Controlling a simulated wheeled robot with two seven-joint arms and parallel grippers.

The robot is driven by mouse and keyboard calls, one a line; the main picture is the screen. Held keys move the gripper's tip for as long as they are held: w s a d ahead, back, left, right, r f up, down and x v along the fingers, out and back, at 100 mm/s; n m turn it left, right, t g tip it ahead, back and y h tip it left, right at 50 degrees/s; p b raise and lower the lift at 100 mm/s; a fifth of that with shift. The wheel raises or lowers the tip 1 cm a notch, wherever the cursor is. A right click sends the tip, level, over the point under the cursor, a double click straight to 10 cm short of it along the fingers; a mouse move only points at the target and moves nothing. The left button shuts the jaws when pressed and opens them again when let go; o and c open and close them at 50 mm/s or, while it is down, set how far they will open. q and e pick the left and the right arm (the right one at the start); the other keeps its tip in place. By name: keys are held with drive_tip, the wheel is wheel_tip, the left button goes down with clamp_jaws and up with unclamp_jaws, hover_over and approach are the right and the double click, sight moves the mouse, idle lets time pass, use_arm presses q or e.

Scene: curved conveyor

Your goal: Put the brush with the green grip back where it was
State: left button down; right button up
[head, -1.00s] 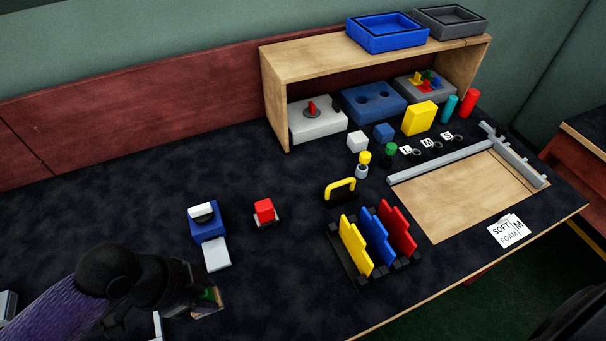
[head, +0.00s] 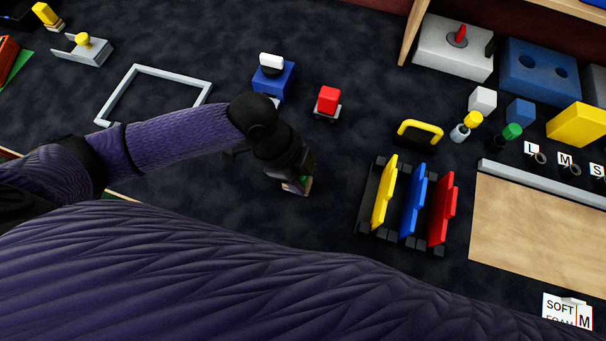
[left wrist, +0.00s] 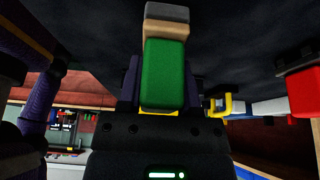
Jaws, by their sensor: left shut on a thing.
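My left gripper (head: 297,182) is low over the dark table, left of the rack of coloured plates. It is shut on the brush with the green grip (left wrist: 163,78), which shows large in the left wrist view. The brush has a beige band and a grey end, pointing away from the gripper. I cannot tell whether the brush touches the table. My right gripper is not in view.
A rack (head: 367,212) holds yellow, blue and red plates. Behind the gripper stand a blue block (head: 284,84) with a white top and a red block (head: 329,99). A grey square frame (head: 124,94) lies left.

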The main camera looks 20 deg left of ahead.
use_arm(q)
drive_tip(key=shift+d+f, duration=0.2)
drive_tip(key=shift+d, duration=0.3)
drive_tip(key=shift+c, duration=1.4)
unclamp_jaws()
drive_tip(key=shift+a, duration=0.15)
drive_tip(key=shift+r, duration=0.1)
drive_tip(key=shift+a+r+p, duration=0.1)
drive_tip(key=shift+r+p, duration=0.25)
drive_tip(key=shift+p, duration=0.1)
drive_tip(key=p+v, duration=0.4)
drive_tip(key=v, duration=0.7)
drive_tip(key=shift+p, duration=0.4)
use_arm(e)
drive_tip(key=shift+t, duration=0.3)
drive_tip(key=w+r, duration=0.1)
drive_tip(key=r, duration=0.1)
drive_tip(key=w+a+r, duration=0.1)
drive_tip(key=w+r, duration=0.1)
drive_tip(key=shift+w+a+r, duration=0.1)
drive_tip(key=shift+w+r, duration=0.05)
use_arm(q)
drive_tip(key=shift+r, duration=0.15)
